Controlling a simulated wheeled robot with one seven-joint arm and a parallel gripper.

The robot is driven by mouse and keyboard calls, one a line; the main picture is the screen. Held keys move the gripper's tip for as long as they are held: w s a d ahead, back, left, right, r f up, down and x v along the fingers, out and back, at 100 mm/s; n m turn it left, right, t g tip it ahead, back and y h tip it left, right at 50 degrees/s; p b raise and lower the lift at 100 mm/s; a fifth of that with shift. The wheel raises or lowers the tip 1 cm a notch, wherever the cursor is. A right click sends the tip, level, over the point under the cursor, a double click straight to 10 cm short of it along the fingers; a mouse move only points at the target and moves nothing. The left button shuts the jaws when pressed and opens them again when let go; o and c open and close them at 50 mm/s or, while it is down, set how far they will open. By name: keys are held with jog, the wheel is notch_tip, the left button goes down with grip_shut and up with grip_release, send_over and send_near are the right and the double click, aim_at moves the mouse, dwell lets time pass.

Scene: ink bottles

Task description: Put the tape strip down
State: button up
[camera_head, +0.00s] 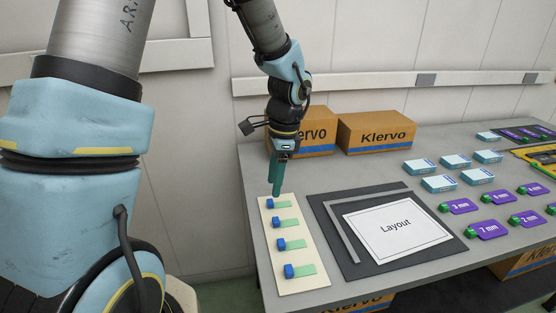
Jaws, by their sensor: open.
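The tape strips are green with blue blocks at their left ends. Several lie in a column on a cream board (286,259) at the table's left side. The top strip (286,204) lies nearest my gripper, and the lowest strip (304,270) is at the near end. My gripper (277,191) points down with long teal fingers just above the top strip, at the board's far end. The gripper is open, and I see no strip between the fingers. I cannot tell whether the fingertips touch the strip or its blue block.
A dark mat (365,266) with a white "Layout" sheet (397,224) and a grey angle (345,230) lies right of the board. Cardboard boxes (376,134) stand behind. Light-blue boxes (439,184) and purple tags (459,206) with green ends lie further right.

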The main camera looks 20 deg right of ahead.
notch_tip(320, 180, up, 8)
jog(key=d+f, duration=0.1)
jog(key=s+a+f+n+t+h, duration=0.1)
jog(key=a+f+n, duration=0.2)
jog(key=a+n, duration=1.5)
jog(key=a, duration=0.7)
jog(key=shift+s+a+h+b, duration=0.15)
jog(key=shift+s+h+b, duration=0.05)
jog(key=shift+h+b, duration=0.2)
